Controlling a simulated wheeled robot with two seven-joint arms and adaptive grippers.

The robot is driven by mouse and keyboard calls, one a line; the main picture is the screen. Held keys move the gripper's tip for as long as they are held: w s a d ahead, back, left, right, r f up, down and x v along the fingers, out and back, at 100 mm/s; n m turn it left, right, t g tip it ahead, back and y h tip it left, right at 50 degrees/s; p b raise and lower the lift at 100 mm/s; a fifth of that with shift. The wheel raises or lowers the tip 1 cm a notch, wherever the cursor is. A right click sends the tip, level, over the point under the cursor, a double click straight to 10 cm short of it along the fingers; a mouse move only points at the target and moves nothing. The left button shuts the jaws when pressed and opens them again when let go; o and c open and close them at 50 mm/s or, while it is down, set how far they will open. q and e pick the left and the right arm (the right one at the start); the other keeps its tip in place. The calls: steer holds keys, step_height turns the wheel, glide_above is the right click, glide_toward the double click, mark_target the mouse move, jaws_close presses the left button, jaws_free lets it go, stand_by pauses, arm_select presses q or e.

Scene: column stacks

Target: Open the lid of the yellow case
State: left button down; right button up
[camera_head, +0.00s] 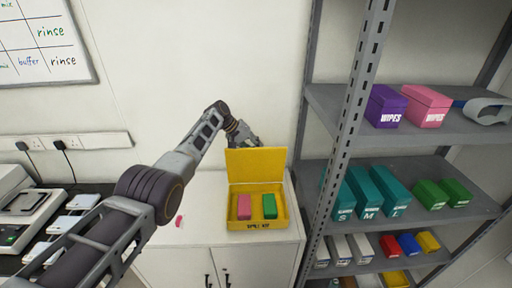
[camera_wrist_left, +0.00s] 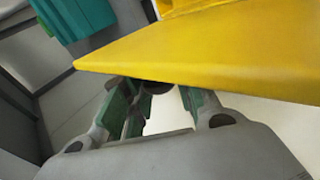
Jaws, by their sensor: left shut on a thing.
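The yellow case (camera_head: 232,224) stands on a white cabinet in the head view. Its lid (camera_head: 257,165) is raised, standing roughly upright at the back edge. A pink block (camera_head: 244,207) and a green block (camera_head: 269,206) lie inside the case. My left gripper (camera_head: 245,139) is behind the lid's upper edge, with its fingertips hidden there. In the left wrist view, the green-padded fingers of the gripper (camera_wrist_left: 155,92) reach under the yellow lid (camera_wrist_left: 205,58) and are shut on it, around a dark rounded part. My right gripper is out of view.
A grey metal shelf rack (camera_head: 345,135) stands close on the right, holding teal, green, purple and pink boxes. The white cabinet top (camera_head: 205,205) is mostly clear left of the case, except for a small pink item (camera_head: 179,222). A scale stands at far left.

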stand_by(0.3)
arm_select(q)
steer(key=c, duration=1.1)
jaws_free()
steer(key=shift+a+r, duration=0.1)
steer(key=v, duration=1.1)
steer(key=shift+r, duration=0.3)
steer(key=shift+s+a+f, duration=0.1)
steer(key=shift+s+a, duration=0.05)
